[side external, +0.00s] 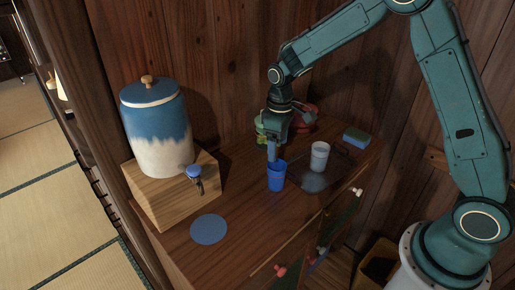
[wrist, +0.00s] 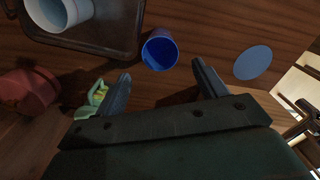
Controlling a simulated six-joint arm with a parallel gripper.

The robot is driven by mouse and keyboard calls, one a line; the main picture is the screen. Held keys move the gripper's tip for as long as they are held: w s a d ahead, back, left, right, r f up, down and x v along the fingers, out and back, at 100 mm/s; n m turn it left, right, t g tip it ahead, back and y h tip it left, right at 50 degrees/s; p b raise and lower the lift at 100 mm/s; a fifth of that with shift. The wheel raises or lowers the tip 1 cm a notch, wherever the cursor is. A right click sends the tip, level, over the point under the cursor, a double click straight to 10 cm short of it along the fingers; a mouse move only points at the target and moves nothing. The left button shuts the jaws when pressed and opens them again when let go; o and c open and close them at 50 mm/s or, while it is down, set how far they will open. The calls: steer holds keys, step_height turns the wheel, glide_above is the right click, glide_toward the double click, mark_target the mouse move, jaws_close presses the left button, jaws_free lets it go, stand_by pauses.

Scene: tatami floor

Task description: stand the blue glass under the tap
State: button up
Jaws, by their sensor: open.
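The blue glass (side external: 276,179) stands upright on the wooden cabinet top, left of the tray. It also shows in the wrist view (wrist: 160,50), just beyond the gap between the fingertips. My gripper (side external: 273,155) points down at the glass's rim; its fingers (wrist: 161,72) are apart with nothing between them. In the side view I cannot tell whether a finger touches the glass. The tap (side external: 195,175) has a blue knob and sits on the front of a blue-and-white dispenser (side external: 160,135) on a wooden block (side external: 170,197). A flat blue disc (side external: 208,230) lies below and in front of the tap.
A pale cup (side external: 319,157) stands on a dark tray (side external: 333,172) right of the glass. A green-and-blue sponge (side external: 356,138) lies at the back right. A red object (side external: 308,113) and a green object (side external: 262,130) are behind my gripper. The top between glass and disc is clear.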

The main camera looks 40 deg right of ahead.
steer(key=shift+r, duration=0.8)
steer(key=s+r+m+t, duration=0.2)
steer(key=s+r+t, duration=0.1)
steer(key=s+r, duration=1.05)
steer(key=s+r+m+t, duration=0.1)
steer(key=s+r, duration=0.1)
steer(key=s, duration=0.5)
steer(key=s+r+m+t, duration=0.1)
steer(key=s+r, duration=0.1)
steer(key=s, duration=0.5)
steer(key=shift+s+r+m+t, duration=0.25)
steer(key=shift+r+m+t, duration=0.05)
steer(key=shift+o, duration=0.6)
